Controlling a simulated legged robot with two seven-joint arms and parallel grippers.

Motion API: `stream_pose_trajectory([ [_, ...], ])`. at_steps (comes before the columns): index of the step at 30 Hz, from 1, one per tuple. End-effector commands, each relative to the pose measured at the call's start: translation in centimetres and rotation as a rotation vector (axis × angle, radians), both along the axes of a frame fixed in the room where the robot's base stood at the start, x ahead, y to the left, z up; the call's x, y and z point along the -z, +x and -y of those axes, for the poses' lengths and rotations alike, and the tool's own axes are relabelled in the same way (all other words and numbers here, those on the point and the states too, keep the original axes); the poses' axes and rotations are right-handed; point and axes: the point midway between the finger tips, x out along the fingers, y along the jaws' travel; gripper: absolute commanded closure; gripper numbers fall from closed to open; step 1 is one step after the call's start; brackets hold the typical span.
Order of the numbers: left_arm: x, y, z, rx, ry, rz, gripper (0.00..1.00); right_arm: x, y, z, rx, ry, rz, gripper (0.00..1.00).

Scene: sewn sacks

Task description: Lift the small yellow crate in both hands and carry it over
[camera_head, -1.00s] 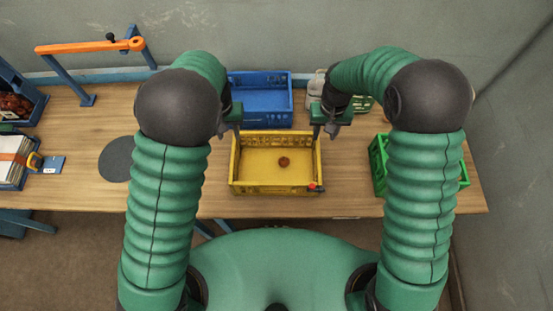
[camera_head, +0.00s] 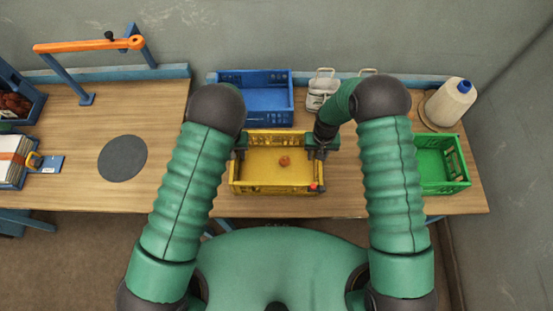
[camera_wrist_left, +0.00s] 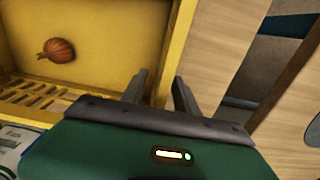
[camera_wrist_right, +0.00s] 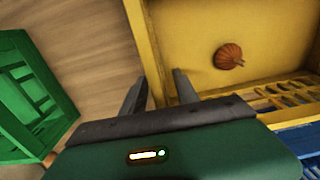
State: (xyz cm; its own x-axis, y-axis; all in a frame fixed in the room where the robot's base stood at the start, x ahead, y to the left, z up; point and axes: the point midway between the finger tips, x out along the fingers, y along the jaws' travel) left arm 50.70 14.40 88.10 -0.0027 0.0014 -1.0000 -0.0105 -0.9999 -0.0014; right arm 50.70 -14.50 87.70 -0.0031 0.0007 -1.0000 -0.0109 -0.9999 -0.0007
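The small yellow crate (camera_head: 276,186) stands on the table in the middle of the head view, with a small ribbed orange-brown thing (camera_head: 284,161) in it. My left gripper (camera_head: 241,152) is at its left wall and my right gripper (camera_head: 318,151) is at its right wall. In the left wrist view my fingers (camera_wrist_left: 160,88) are apart, one on each side of the crate's wall (camera_wrist_left: 178,45). In the right wrist view my fingers (camera_wrist_right: 158,88) likewise straddle the wall (camera_wrist_right: 140,25) with a gap. I cannot tell whether they touch it.
A blue crate (camera_head: 263,119) stands close behind, with pale containers (camera_head: 322,92) beside it. A gap separates this table from the left one, which bears a dark grey disc (camera_head: 122,158) and free room.

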Motion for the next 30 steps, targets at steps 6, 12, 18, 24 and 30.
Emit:
stream_pose_trajectory([
  [6,0.78,-0.08,0.03,0.000,-0.001,0.000,0.64,0.77,-0.08,0.00,0.000,0.000,0.000,0.64],
  [12,0.77,-0.04,0.04,0.000,-0.001,0.000,0.68,0.76,-0.02,0.00,0.000,0.000,0.000,0.68],
  [18,0.77,-0.01,0.03,0.000,-0.001,0.000,0.94,0.76,0.00,0.00,0.000,0.000,0.000,0.94],
  [24,0.75,-0.03,0.04,0.000,-0.001,0.000,1.00,0.74,-0.02,0.00,0.000,0.000,0.000,1.00],
  [30,0.74,-0.04,0.04,0.000,-0.001,0.000,1.00,0.73,-0.03,0.00,0.000,0.000,0.000,1.00],
])
